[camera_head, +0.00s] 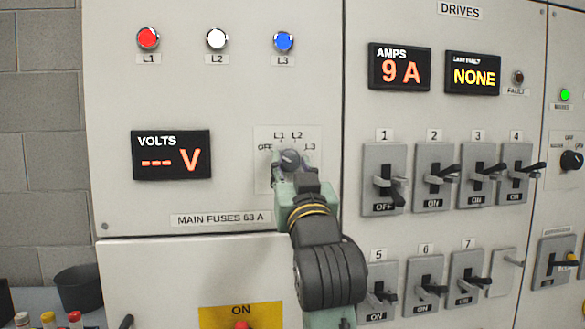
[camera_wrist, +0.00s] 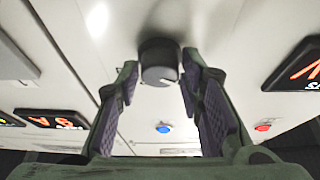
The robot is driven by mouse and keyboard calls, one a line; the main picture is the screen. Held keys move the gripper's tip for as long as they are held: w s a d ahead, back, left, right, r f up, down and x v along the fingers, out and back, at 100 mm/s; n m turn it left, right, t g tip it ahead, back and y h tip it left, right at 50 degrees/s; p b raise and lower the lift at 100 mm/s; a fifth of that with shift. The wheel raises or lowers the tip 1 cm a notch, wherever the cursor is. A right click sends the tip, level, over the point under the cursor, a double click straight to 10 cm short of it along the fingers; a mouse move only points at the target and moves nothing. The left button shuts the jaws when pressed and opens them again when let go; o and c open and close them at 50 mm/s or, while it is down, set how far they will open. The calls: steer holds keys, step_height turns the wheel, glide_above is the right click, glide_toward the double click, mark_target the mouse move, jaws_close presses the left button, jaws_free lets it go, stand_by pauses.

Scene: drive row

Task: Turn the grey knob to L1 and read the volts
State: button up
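The grey knob (camera_head: 290,157) sits on a selector plate (camera_head: 262,183) marked OFF, L1, L2 and L3 on the panel. My gripper (camera_head: 291,170) is at the knob and hides its lower part in the head view. In the wrist view the knob (camera_wrist: 159,62) stands between the two fingertips of my gripper (camera_wrist: 160,72). The fingers are apart, one on each side, with little gap; contact is not clear. I cannot tell which mark the knob points to. The volts display (camera_head: 172,155) shows "--- V".
Red (camera_head: 148,39), white (camera_head: 217,39) and blue (camera_head: 283,41) lamps labelled L1, L2 and L3 are above. Several lever switches (camera_head: 384,180) are on the right panel. The amps display (camera_head: 400,67) reads 9 A. A red button on a yellow plate (camera_head: 240,316) is below.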

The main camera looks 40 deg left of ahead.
steer(key=c, duration=0.7)
steer(key=shift+m+t+h, duration=0.3)
steer(key=shift+m, duration=0.1)
steer(key=m+h, duration=0.1)
steer(key=m, duration=0.1)
steer(key=m+t, duration=0.1)
steer(key=m, duration=0.1)
steer(key=shift+s+a+m+h, duration=0.15)
steer(key=shift+s+m+h, duration=0.05)
steer(key=shift+m+h, duration=0.2)
steer(key=shift+r+m+t+h, duration=0.1)
steer(key=shift+m+t+h, duration=0.4)
steer(key=shift+m, duration=0.8)
steer(key=shift+r+m+t+h, duration=0.1)
steer(key=shift+m+t+h, duration=0.2)
steer(key=shift+m+h, duration=0.7)
steer(key=shift+m, duration=0.6)
steer(key=o, duration=1.2)
steer(key=shift+f, duration=0.1)
steer(key=shift+c, duration=0.2)
